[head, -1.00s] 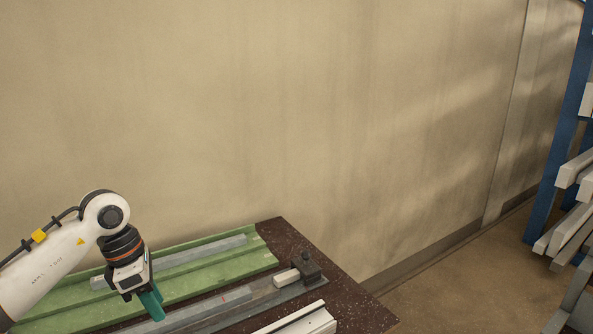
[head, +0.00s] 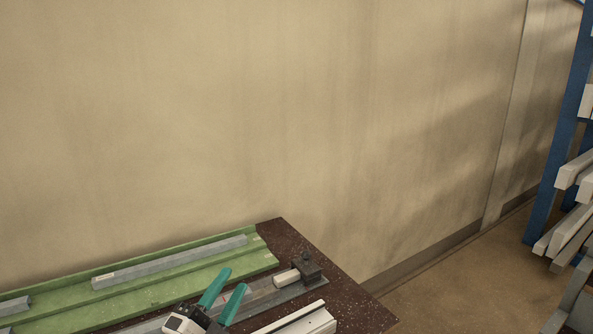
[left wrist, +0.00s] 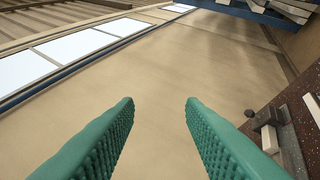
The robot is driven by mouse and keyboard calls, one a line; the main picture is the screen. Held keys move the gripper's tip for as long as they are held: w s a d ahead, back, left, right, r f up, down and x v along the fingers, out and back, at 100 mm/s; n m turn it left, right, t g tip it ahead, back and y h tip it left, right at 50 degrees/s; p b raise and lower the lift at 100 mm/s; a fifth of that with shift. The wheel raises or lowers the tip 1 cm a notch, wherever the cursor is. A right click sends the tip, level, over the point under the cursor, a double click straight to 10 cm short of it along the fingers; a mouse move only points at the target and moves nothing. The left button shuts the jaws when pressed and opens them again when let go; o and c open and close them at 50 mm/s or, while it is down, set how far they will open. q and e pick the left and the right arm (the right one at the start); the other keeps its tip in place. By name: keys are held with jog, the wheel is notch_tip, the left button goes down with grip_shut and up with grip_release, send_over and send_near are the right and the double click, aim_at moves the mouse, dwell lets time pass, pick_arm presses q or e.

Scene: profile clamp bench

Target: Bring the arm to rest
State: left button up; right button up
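My left gripper (head: 225,295) shows at the bottom of the head view, above the bench, with its two green fingers pointing up and to the right. The fingers are spread apart with nothing between them. In the left wrist view the same green fingers (left wrist: 160,115) stand wide apart, with only the wall behind them. Most of my left arm is out of the head view below. My right gripper is not in either view.
The dark speckled bench (head: 345,305) carries a green tray (head: 140,294) with grey bars (head: 170,262). A clamp block (head: 309,268) and a white profile (head: 300,323) are at its right. A wall (head: 300,120) stands behind. A blue rack (head: 560,140) holds profiles at far right.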

pick_arm(q)
jog(key=s+a+f+n+g+y, duration=0.35)
jog(key=f+n+y, duration=0.2)
jog(key=f, duration=0.25)
jog(key=s+a+f+n+g+y, duration=0.3)
jog(key=a+f+n+y, duration=0.15)
jog(key=f+n, duration=0.3)
jog(key=s+a+f+n+g+h, duration=0.1)
jog(key=s+f+n+g, duration=0.1)
jog(key=s+f+g, duration=0.6)
jog(key=s+f+n+g, duration=0.2)
jog(key=s+f, duration=0.3)
jog(key=s, duration=0.7)
notch_tip(320, 180, down, 29)
jog(key=g+b, duration=0.2)
jog(key=b, duration=0.2)
jog(key=s+a+f+b, duration=0.2)
jog(key=s+a+f, duration=0.1)
jog(key=s+f, duration=1.4)
notch_tip(320, 180, down, 2)
jog(key=shift+f+m+g, duration=0.1)
jog(key=shift+m+g, duration=0.2)
jog(key=shift+g, duration=0.05)
